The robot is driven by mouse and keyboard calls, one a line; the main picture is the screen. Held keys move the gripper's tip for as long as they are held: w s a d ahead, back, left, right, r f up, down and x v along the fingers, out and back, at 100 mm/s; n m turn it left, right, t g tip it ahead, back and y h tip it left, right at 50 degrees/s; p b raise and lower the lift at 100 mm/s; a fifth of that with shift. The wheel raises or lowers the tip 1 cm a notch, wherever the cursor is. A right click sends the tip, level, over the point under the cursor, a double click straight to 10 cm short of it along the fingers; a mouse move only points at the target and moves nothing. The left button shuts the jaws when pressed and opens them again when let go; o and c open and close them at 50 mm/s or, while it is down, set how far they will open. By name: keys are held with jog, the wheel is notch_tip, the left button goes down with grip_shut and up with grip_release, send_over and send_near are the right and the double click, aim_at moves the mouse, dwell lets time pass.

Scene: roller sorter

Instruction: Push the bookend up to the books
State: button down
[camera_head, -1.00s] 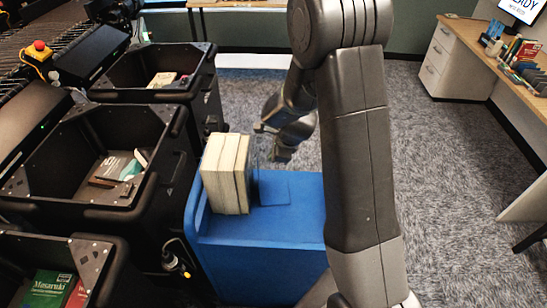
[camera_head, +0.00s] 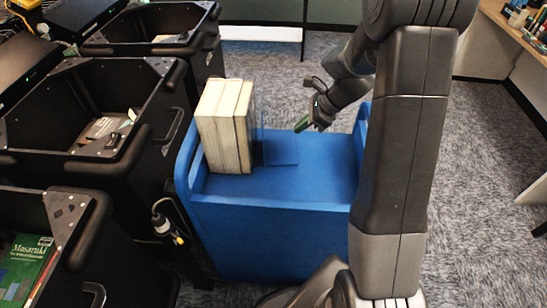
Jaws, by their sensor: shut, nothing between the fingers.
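Several thick cream-paged books (camera_head: 222,128) stand upright as a block at the left end of the blue cart's top (camera_head: 310,185). The blue bookend (camera_head: 278,150) is just right of them. Its flat foot points right and its thin upright plate is close beside the rightmost book; I cannot tell whether they touch. My gripper (camera_head: 303,123) is shut and empty, above the cart to the right of the bookend and apart from it. A green patch shows at its fingertips.
Black bins (camera_head: 95,115) stand left of the cart, some with books inside. A green book (camera_head: 24,268) lies in the nearest bin. The cart has raised ends at left and right. Its top right of the bookend is clear where visible; my arm hides part.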

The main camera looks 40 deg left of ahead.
jog(key=w+d+f+g+b, duration=0.1)
jog(key=f+b, duration=0.1)
jog(key=b, duration=0.3)
send_near(266, 153)
jog(key=f, duration=0.3)
jog(key=shift+w+d+f+g+y, duration=0.15)
jog(key=shift+d+g+y, duration=0.1)
jog(key=shift+g+y, duration=0.15)
jog(key=s+a, duration=0.2)
jog(key=shift+s+a+f, duration=0.1)
jog(key=shift+s+a, duration=0.05)
jog(key=shift+a, duration=0.15)
jog(key=shift+s+a, duration=0.25)
jog(key=shift+a, duration=0.15)
jog(key=shift+s+a+p, duration=0.55)
jog(key=shift+s+a, duration=0.4)
jog(key=shift+a, duration=0.1)
jog(key=shift+w+d, duration=0.1)
jog(key=shift+w, duration=0.05)
